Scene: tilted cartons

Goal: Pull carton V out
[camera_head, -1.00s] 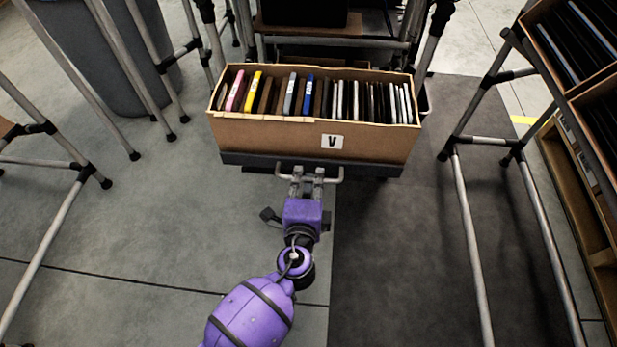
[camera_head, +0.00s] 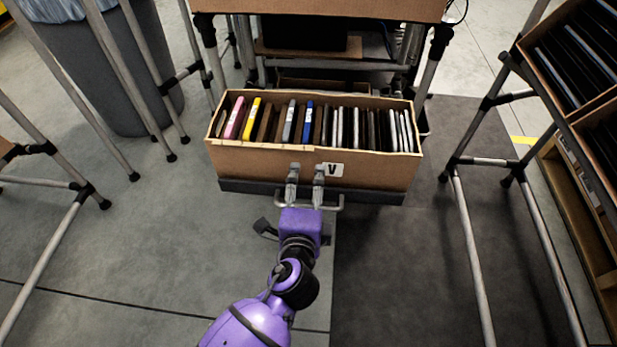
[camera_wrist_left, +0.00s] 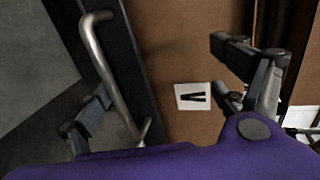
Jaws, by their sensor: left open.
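Carton V (camera_head: 240,163) is an open brown box with a white V label (camera_head: 333,170), full of upright slim items. It sits on a dark tray (camera_head: 380,197) with a grey bar handle (camera_head: 340,202) at its front. My left gripper (camera_head: 305,173) is open, its fingers in front of the carton's face and above the handle. In the left wrist view, the handle (camera_wrist_left: 103,72) and carton face (camera_wrist_left: 185,55) show between the spread fingers (camera_wrist_left: 168,100), which hold nothing. I cannot tell whether a finger touches the handle. My right gripper is out of view.
A rack with another brown carton (camera_head: 330,9) stands behind and above. Tube-frame legs stand on both sides, with a grey bin (camera_head: 120,80) at back left and a shelf of cartons (camera_head: 568,75) at right. The floor in front is clear, with a dark mat (camera_head: 410,280).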

